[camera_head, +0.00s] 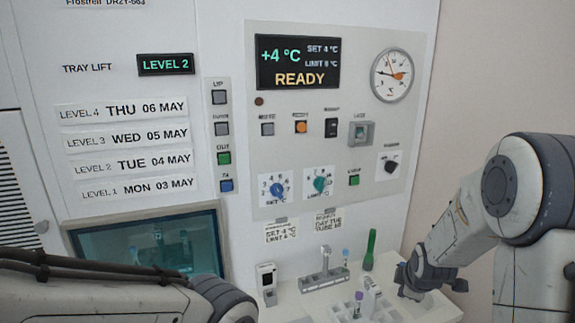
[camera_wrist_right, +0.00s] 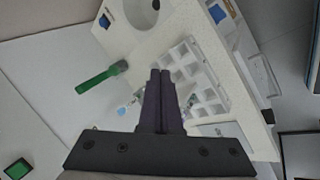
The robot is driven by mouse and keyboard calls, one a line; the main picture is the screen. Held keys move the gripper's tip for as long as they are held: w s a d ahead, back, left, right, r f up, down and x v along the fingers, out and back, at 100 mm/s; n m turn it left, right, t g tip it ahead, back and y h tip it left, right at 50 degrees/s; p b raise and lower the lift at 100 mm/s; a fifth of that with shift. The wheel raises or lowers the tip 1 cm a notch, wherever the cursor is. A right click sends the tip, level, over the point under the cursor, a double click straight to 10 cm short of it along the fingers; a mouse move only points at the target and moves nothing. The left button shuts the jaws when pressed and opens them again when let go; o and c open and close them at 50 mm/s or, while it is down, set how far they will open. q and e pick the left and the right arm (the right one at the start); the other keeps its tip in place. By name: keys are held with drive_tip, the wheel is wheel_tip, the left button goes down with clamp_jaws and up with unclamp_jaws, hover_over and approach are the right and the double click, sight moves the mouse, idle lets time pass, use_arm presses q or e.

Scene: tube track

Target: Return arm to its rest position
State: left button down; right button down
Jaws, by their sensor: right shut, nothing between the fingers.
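My right gripper (camera_head: 428,279) is at the right of the head view, above the right end of the white shelf (camera_head: 440,307). In the right wrist view its two dark fingers (camera_wrist_right: 160,75) are together with nothing between them. In that view they stand in front of the white tube rack (camera_wrist_right: 205,92), which hides part of the rack. My left arm crosses the lower left of the head view, but its gripper is outside the picture.
A green-handled tool (camera_head: 370,250) stands near the right gripper; it also shows in the right wrist view (camera_wrist_right: 102,78). A white rack (camera_head: 345,309) with several tubes sits on the shelf. The control panel (camera_head: 290,150) reads +4 °C READY; the lift display (camera_head: 166,64) reads LEVEL 2.

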drive_tip(key=s+a+r+m+g+y, duration=0.1)
drive_tip(key=s+a+r+m+g, duration=0.1)
drive_tip(key=s+a, duration=1)
drive_tip(key=s+a+r+m+g+y, duration=0.1)
drive_tip(key=s+a+r+m+g, duration=0.2)
drive_tip(key=s+a, duration=0.9)
drive_tip(key=s+r+g, duration=0.1)
drive_tip(key=s+r, duration=0.1)
drive_tip(key=s, duration=0.4)
drive_tip(key=shift+s, duration=0.25)
drive_tip(key=shift+m, duration=0.3)
